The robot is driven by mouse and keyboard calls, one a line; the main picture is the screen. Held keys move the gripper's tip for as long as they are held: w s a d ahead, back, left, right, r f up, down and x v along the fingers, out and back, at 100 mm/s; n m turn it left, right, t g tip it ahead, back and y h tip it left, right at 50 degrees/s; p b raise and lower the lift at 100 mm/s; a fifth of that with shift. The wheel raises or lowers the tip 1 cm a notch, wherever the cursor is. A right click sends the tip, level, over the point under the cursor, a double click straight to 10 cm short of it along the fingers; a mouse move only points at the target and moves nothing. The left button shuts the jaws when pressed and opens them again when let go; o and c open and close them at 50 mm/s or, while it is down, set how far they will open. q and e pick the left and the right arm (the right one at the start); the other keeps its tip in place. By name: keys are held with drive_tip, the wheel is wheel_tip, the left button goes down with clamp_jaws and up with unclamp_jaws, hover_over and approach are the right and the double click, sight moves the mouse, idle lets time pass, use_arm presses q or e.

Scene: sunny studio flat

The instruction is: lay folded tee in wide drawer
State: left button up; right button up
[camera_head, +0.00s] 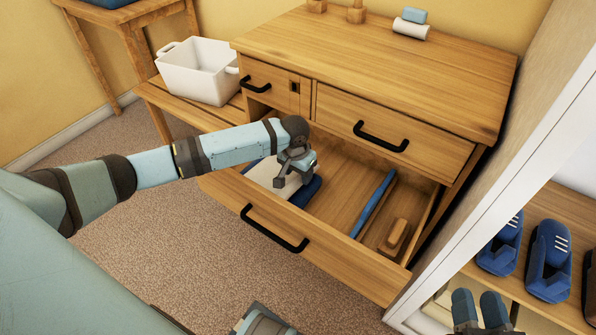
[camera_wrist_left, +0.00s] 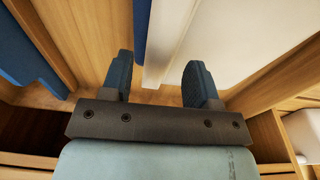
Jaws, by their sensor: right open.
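The wide drawer (camera_head: 236,190) is pulled open, and its front is the long panel with a black handle. A cream folded cloth (camera_head: 262,174), apparently the folded tee, lies in its left part, with dark blue cloth (camera_head: 307,191) along its right side. Whether the blue lies under the cream one I cannot tell. My left gripper (camera_head: 293,176) is inside the drawer over the cloth. In the left wrist view its fingers (camera_wrist_left: 160,78) stand apart, and the cream cloth (camera_wrist_left: 225,40) shows just beyond them. My right gripper (camera_head: 481,312) is open and empty at the lower right.
A blue strip (camera_head: 373,203) and a wooden block (camera_head: 395,235) lie in the drawer's right part. A white panel (camera_head: 500,160) and a shelf with blue shoes (camera_head: 548,255) stand right. A white basket (camera_head: 198,72) stands left.

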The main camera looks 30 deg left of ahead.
use_arm(q)
drive_tip(key=shift+r+b, duration=0.25)
drive_tip(key=shift+b, duration=0.15)
drive_tip(key=shift+r, duration=0.6)
wheel_tip(320, 180, up, 12)
drive_tip(key=s+p, duration=0.1)
drive_tip(key=p, duration=0.3)
drive_tip(key=shift+f, duration=0.25)
use_arm(e)
drive_tip(key=f+g, duration=0.1)
drive_tip(key=d+f+h, duration=0.1)
drive_tip(key=f, duration=0.1)
drive_tip(key=d+f+g+h, duration=0.1)
drive_tip(key=f, duration=0.1)
drive_tip(key=shift+s+d+f+g, duration=0.2)
drive_tip(key=shift+s+g, duration=0.1)
drive_tip(key=shift+s, duration=0.1)
use_arm(q)
drive_tip(key=shift+a, duration=0.1)
